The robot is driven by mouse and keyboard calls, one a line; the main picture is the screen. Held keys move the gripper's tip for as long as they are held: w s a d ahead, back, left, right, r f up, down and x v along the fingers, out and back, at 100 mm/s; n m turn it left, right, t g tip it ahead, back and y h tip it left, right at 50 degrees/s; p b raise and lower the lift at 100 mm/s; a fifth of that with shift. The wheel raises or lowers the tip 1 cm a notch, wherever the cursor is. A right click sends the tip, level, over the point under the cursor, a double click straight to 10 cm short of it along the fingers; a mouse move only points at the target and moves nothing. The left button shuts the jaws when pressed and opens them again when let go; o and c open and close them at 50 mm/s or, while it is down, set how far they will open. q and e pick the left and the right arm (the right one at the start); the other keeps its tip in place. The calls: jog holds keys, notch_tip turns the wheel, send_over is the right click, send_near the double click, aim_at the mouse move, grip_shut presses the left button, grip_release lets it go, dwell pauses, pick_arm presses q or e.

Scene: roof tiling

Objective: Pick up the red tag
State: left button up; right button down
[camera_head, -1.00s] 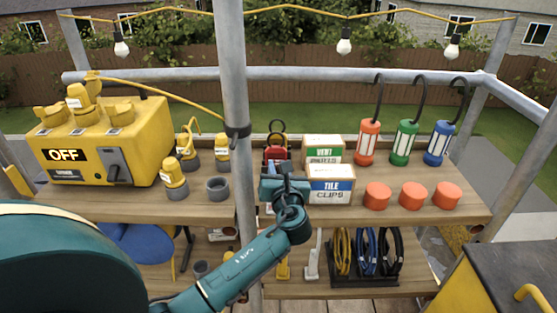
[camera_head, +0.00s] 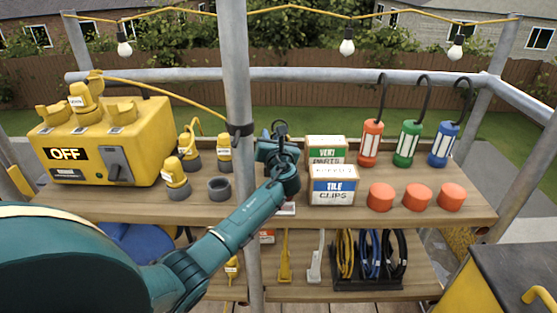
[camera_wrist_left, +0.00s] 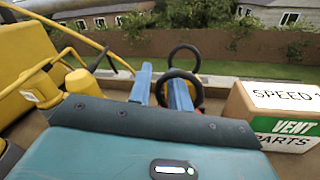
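The red tag is almost hidden behind my left gripper (camera_head: 277,143) in the head view; dark rings show just above it. In the left wrist view a red part (camera_wrist_left: 196,92) shows beside the right fingertip, with two black rings (camera_wrist_left: 185,50) around and above the fingers. My left gripper (camera_wrist_left: 160,84) has its two blue fingers apart, at the red tag. I cannot tell whether the fingers touch it. My right gripper is not in view.
A Vent Parts box (camera_head: 327,148) and a Tile Clips box (camera_head: 333,190) stand close right of my gripper. A metal post (camera_head: 238,80) stands close left. A yellow switch box (camera_head: 100,148) is at left; orange caps (camera_head: 417,197) and lamps (camera_head: 410,142) are at right.

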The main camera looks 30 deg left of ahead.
pick_arm(q)
jog(key=shift+x, duration=0.8)
jog(key=shift+c, duration=0.4)
grip_shut()
